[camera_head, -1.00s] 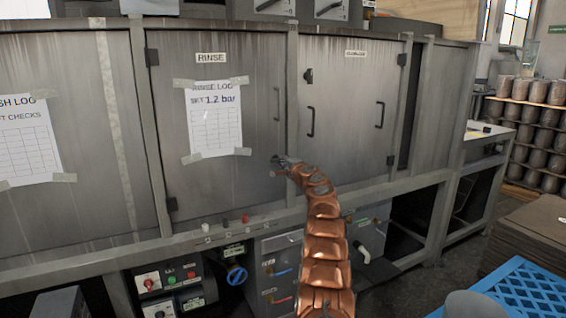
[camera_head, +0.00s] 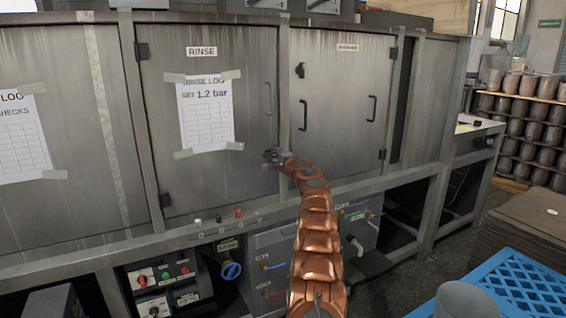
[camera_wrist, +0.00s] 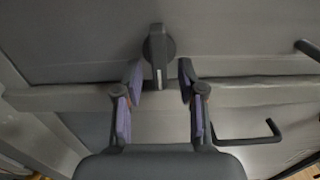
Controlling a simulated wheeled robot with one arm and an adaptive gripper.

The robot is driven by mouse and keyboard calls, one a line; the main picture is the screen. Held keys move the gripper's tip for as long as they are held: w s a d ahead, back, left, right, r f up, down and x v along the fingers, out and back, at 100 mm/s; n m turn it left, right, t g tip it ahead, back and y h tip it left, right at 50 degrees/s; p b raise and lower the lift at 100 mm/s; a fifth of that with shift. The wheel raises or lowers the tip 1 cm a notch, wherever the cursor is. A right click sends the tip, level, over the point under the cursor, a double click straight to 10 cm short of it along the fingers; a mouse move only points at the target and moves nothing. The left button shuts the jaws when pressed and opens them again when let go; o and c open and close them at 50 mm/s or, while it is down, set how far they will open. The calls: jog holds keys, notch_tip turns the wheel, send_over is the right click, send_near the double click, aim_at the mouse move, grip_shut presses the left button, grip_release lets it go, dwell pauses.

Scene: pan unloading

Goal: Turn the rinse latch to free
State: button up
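The rinse door (camera_head: 165,120) is shut, with a RINSE label and a taped log sheet. The rinse latch (camera_wrist: 157,55) is a dark lever on a round base in the wrist view. It sits by the door's edge, below the door handle, with its pale-marked tip pointing across the edge to the frame post (camera_wrist: 60,97). My gripper (camera_wrist: 161,73) is open, its fingertips on either side of the lever with gaps showing. In the head view my gripper (camera_head: 272,156) is at the rinse door's lower right edge and hides the latch.
The door to the right (camera_head: 340,110) has its own handle (camera_head: 304,116) and dark latch (camera_head: 300,70). Below are a control box (camera_head: 165,285) and a blue valve knob (camera_head: 231,271). A blue grid mat (camera_head: 530,285) and stacked brown sheets (camera_head: 525,230) stand at lower right.

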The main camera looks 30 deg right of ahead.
jog(key=shift+s+a+r, duration=0.1)
jog(key=shift+s+r, duration=0.1)
jog(key=shift+s, duration=0.25)
jog(key=shift+s+a+f, duration=0.15)
jog(key=shift+s+f, duration=0.05)
jog(key=shift+s, duration=0.75)
jog(key=shift+s+r, duration=0.2)
jog(key=shift+s, duration=0.4)
jog(key=s, duration=0.7)
jog(key=shift+s+a+f, duration=0.2)
jog(key=shift+s+a, duration=0.1)
jog(key=shift+a, duration=0.05)
